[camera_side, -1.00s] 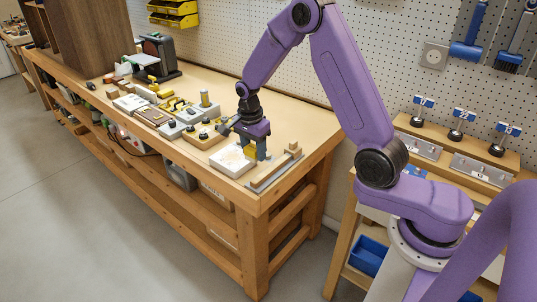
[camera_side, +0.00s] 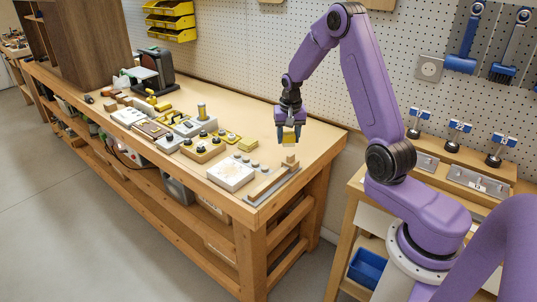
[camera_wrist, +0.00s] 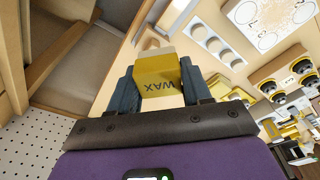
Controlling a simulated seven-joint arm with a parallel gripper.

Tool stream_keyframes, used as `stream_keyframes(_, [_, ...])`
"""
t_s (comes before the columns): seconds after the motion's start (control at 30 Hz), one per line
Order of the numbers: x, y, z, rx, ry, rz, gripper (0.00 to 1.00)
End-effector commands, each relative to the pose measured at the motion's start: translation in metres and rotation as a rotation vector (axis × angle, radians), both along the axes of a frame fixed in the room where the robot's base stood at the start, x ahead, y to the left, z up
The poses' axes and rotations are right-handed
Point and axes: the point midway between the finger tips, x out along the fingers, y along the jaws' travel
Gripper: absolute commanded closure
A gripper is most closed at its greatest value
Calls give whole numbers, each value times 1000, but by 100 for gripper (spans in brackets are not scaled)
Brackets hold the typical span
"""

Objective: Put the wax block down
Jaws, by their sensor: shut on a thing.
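The wax block (camera_side: 289,138) is a small yellow block, held in my gripper (camera_side: 288,132) above the right end of the bench top (camera_side: 322,138). In the wrist view the block (camera_wrist: 157,78) sits between the two dark fingers of my gripper (camera_wrist: 155,88), with the word WAX on its face and a paler top. The fingers close on its two sides. In the side view the block hangs clear of the bench.
A white patterned slab (camera_side: 230,175) and a grey rail with a small wooden block (camera_side: 271,184) lie near the front right corner. Knobbed fixtures and yellow pieces (camera_side: 248,144) stand to the left. The bench's back right area is bare.

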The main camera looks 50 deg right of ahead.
Motion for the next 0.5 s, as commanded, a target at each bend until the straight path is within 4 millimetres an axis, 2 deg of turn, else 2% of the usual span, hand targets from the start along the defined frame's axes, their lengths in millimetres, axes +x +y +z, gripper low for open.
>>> stream_keyframes(0.5, [73,-29,-36,2,1,-2,100])
